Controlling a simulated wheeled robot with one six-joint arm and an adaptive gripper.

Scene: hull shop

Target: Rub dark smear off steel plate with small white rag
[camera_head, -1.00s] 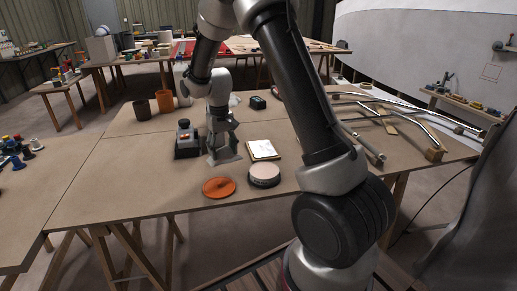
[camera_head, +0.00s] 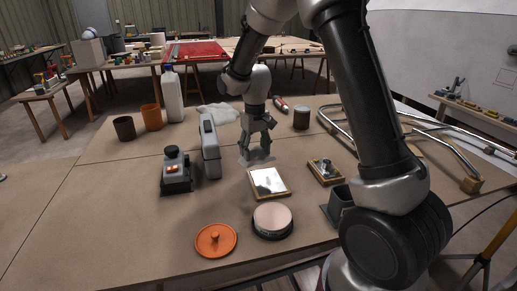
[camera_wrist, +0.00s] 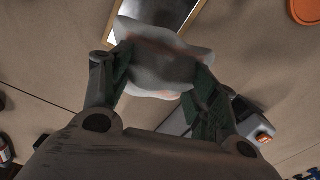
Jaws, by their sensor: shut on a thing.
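The steel plate (camera_head: 268,182) shines in a thin wooden frame on the table, and part of it shows at the top of the wrist view (camera_wrist: 165,12). A dark smear cannot be told apart from reflections on it. My gripper (camera_head: 257,150) is just behind the plate's far edge, low over the table. It is shut on a small, crumpled white rag (camera_wrist: 165,68), which looks greyish in shade and spreads out between the fingers. In the wrist view the rag overlaps the plate's near end; contact cannot be told.
An orange lid (camera_head: 215,240) and a round pad (camera_head: 272,221) lie in front. A small framed block (camera_head: 325,171) and bent tubes (camera_head: 400,125) are at right.

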